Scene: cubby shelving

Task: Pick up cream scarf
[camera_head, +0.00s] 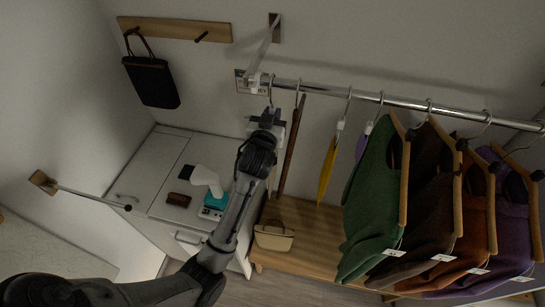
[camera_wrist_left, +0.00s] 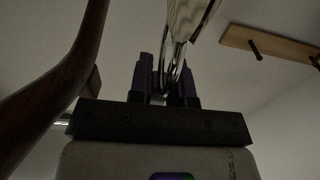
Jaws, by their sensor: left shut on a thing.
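My left gripper (camera_head: 268,116) is just below the left end of the clothes rail, under a metal hanger hook (camera_head: 271,88). In the left wrist view its two fingers (camera_wrist_left: 165,85) are shut around the lower part of a wire hook. A narrow pale strip, likely the cream scarf (camera_head: 272,180), hangs below the gripper; my arm hides most of it. My right gripper is not in view.
A brown stick-like thing (camera_head: 290,150) hangs close to the right of the gripper. Yellow cloth (camera_head: 327,172) and several garments, such as a green one (camera_head: 370,200), hang farther right. A cream handbag (camera_head: 273,236) sits on the wooden bench. A black bag (camera_head: 151,82) hangs at left.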

